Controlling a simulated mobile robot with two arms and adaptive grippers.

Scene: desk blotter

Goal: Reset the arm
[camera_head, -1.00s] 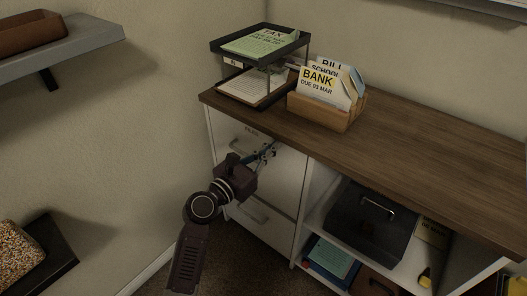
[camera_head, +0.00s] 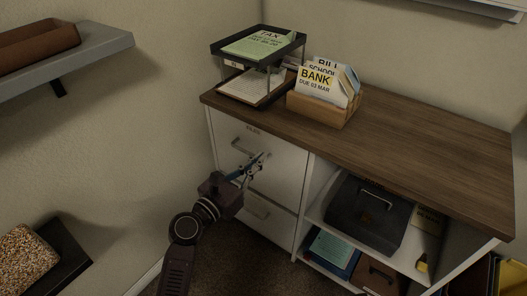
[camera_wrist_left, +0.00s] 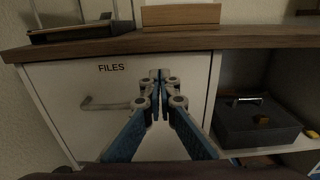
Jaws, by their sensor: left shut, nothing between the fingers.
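My left gripper (camera_head: 257,161) is in front of the upper white drawer of the cabinet, which is labelled FILES (camera_wrist_left: 111,68) in the left wrist view. Its blue-and-grey fingers are together with nothing between them, and they also show in the middle of the left wrist view (camera_wrist_left: 160,82). My right gripper is not in either view.
On the wooden desktop (camera_head: 420,150) stand a two-tier black paper tray (camera_head: 216,49) and a wooden letter holder (camera_head: 316,109). The open shelf at right holds a dark box (camera_head: 365,215). Grey shelves are on the left wall (camera_head: 110,48).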

